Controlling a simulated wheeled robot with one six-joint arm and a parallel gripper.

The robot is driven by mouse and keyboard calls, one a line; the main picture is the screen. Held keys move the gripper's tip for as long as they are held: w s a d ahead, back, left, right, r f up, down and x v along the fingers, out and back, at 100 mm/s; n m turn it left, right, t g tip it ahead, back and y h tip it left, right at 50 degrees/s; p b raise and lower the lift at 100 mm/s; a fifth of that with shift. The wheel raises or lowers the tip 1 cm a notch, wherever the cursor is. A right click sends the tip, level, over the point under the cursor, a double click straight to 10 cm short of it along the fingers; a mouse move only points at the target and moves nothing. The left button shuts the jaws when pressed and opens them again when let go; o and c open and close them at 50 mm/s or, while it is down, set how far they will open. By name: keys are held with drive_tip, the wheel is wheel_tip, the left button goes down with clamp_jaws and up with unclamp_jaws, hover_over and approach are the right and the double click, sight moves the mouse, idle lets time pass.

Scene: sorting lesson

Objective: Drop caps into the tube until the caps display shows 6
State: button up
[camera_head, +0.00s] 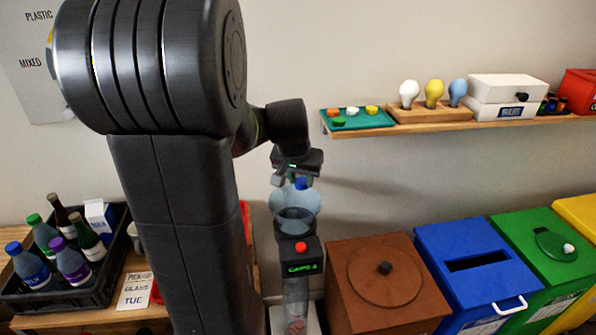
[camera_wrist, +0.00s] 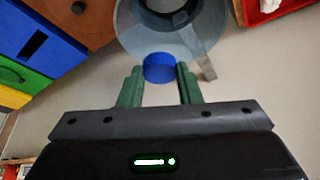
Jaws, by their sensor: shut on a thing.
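My gripper (camera_head: 300,180) is shut on a blue cap (camera_head: 302,184) just above the wide clear funnel (camera_head: 283,203) on top of the tube (camera_head: 296,290). In the wrist view the blue cap (camera_wrist: 160,67) sits between the green fingertips of my gripper (camera_wrist: 160,72), with the funnel (camera_wrist: 130,35) beyond it. The caps display (camera_head: 302,268) glows green on a dark housing below the funnel; it reads CAPS and a small digit that looks like 3. A red button (camera_head: 301,247) is above the display. Reddish contents show at the tube's bottom.
A green tray (camera_head: 361,124) with several coloured caps lies on the wall shelf (camera_head: 450,125), beside bulbs and a white box (camera_head: 507,92). A brown bin (camera_head: 384,285) and a blue bin (camera_head: 470,270) stand right of the tube. A crate of bottles (camera_head: 85,285) is at left.

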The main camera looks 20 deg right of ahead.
wheel_tip(320, 180, down, 5)
drive_tip(key=b, duration=0.3)
drive_tip(key=shift+r, duration=0.1)
drive_tip(key=o, duration=1)
drive_tip(key=shift+r, duration=0.1)
approach(300, 187)
drive_tip(key=shift+s+a+r+b, duration=0.15)
drive_tip(key=shift+a+r+b, duration=0.15)
drive_tip(key=shift+r, duration=0.15)
